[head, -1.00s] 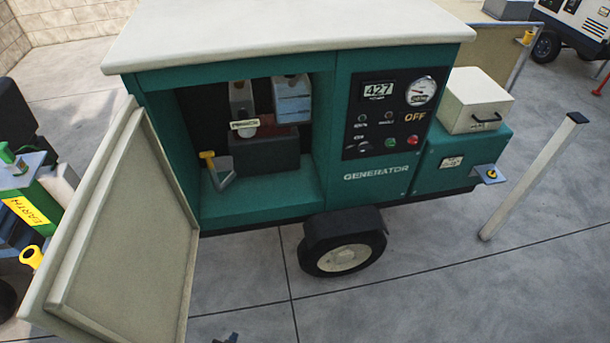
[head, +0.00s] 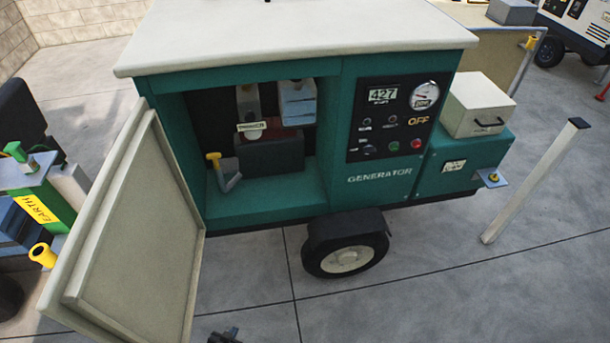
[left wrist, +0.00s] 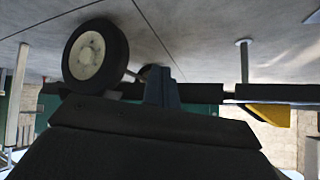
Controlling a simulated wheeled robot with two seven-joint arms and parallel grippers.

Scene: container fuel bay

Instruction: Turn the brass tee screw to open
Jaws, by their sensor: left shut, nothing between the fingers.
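A small yellow tee-shaped piece (head: 213,157) tops a grey bent fitting inside the open bay of the green generator (head: 265,205), at the left. It looks like the brass tee screw, but it is too small to be sure. My left gripper (head: 225,336) shows only as a dark tip at the bottom edge of the head view, well below and apart from the bay. In the left wrist view its fingers (left wrist: 162,86) are shut and empty, with the generator's wheel (left wrist: 95,57) beyond them. My right gripper is out of view.
The beige door (head: 140,225) stands open at the bay's left. A dark block (head: 270,155) sits inside the bay. A green unit marked EARTH (head: 35,205) is at the far left, and a pale post (head: 530,185) stands at the right. Floor in front is clear.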

